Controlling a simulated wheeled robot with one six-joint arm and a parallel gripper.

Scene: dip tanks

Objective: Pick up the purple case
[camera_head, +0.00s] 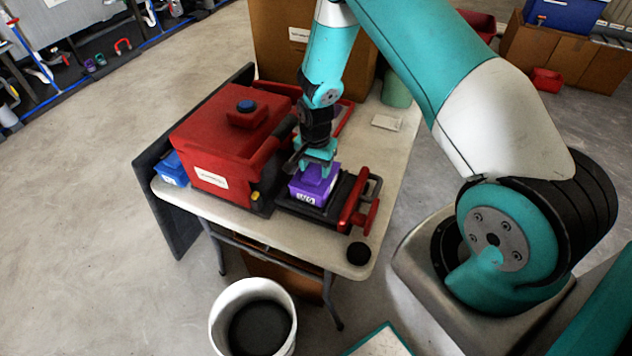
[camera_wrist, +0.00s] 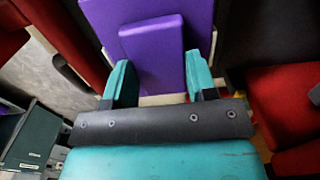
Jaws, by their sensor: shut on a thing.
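The purple case (camera_head: 314,186) is a small box with a raised block on its lid and a white label on its front. It sits on or just above a dark flat piece on the table, beside the red machine; I cannot tell if it touches. My gripper (camera_head: 317,160) comes down from above and is shut on the raised block. In the wrist view the purple case (camera_wrist: 155,45) fills the upper middle, with the teal fingers of my gripper (camera_wrist: 158,82) on either side of the block. The fingers hide parts of the block's sides.
The red machine (camera_head: 225,140) stands close on the left, and a red clamp-like handle (camera_head: 358,205) on the right. A blue box (camera_head: 172,168) is at the table's left edge. A black disc (camera_head: 358,254) lies at the front corner. A white bucket (camera_head: 225,312) stands on the floor.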

